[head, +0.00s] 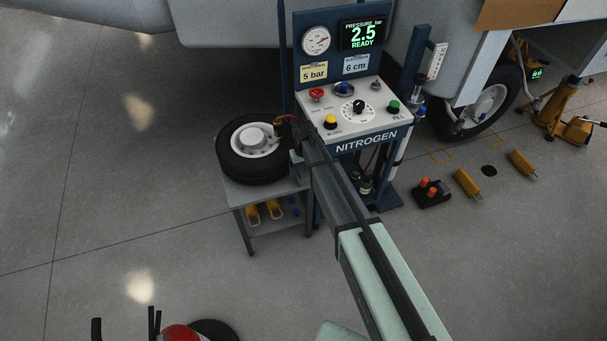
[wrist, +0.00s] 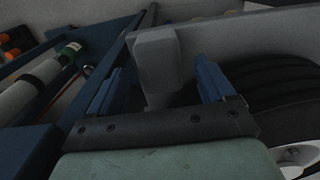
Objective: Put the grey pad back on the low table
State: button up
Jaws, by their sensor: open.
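The low table (head: 238,196) is a grey stand left of the nitrogen cart, with a black tyre on its top. My gripper (head: 289,130) is by the tyre's right edge, beside the cart. In the wrist view, the two blue fingers of my gripper (wrist: 160,85) are open, apart from each other. A grey block (wrist: 157,52) shows between and beyond the fingertips. It may be the grey pad, but I cannot tell for sure, nor whether a finger touches it. In the head view I cannot make out the pad; my arm hides part of that area.
The tyre (head: 240,162) with its pale hub fills most of the tabletop. The nitrogen cart (head: 345,115) stands close on the right. Yellow chocks (head: 264,212) lie on the lower shelf. The floor (head: 120,180) at left is clear. A red object (head: 186,333) is at the bottom edge.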

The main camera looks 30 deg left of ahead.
aim_at(303, 172)
notch_tip(303, 172, up, 9)
dwell(0.3)
jog(key=shift+f, duration=0.1)
dwell(1.2)
jog(key=s+d+f+m+g, duration=0.1)
jog(key=s+d+f, duration=0.5)
jog(key=d, duration=0.4)
jog(key=s+d+f+m+g+h, duration=0.1)
jog(key=s+d+f+m, duration=0.1)
jog(key=s+d+f, duration=0.55)
jog(key=s+d+f+m, duration=0.1)
jog(key=s+d+f, duration=0.2)
jog(key=s+d, duration=0.75)
jog(key=s+d+f+m+g, duration=0.2)
jog(key=s+d+f, duration=0.1)
jog(key=s+d, duration=0.5)
jog(key=s+d+f+m+g+y, duration=0.1)
jog(key=s+d+f+m+g, duration=0.1)
jog(key=s+d, duration=0.7)
jog(key=d+f+m, duration=0.1)
jog(key=d, duration=0.5)
jog(key=shift+s+g, duration=0.3)
jog(key=shift+g, duration=0.1)
